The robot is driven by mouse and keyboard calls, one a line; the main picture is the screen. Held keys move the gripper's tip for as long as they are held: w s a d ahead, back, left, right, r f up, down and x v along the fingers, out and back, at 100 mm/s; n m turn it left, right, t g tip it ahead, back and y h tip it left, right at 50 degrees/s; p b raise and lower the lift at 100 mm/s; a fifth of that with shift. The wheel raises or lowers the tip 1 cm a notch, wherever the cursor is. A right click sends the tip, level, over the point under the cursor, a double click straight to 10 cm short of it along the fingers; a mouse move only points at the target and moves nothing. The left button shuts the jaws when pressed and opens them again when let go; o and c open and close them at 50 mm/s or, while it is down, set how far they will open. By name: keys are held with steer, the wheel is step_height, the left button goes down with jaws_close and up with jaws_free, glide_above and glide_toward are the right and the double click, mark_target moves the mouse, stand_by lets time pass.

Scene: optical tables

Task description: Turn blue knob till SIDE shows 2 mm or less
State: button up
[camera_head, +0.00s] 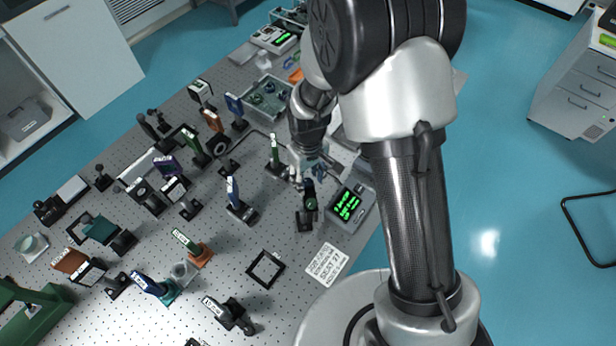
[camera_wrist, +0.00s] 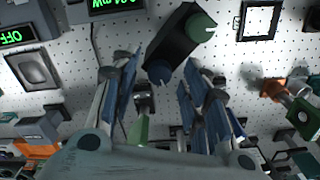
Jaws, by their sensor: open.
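The blue knob (camera_wrist: 159,74) sits on the near end of a dark mount (camera_wrist: 177,42) in the wrist view, with a green knob (camera_wrist: 201,27) at its other end. My gripper (camera_wrist: 162,66) is open, its two blue-padded fingers on either side of the blue knob, with visible gaps. In the head view my gripper (camera_head: 309,172) is lowered at the mount (camera_head: 306,216), and hides the blue knob at least in part. A readout box (camera_head: 348,206) stands right of the mount with green digits. The SIDE value is too small to read.
A printed card (camera_head: 325,264) and a black square frame (camera_head: 266,268) lie near the mount. Several posted optics crowd the perforated table to the left. In the wrist view a display (camera_wrist: 17,36) reads OFF, and another (camera_wrist: 118,4) ending in mW is cut off.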

mark_target(308, 182)
step_height(308, 182, up, 12)
steer(key=shift+f, duration=0.2)
stand_by(0.6)
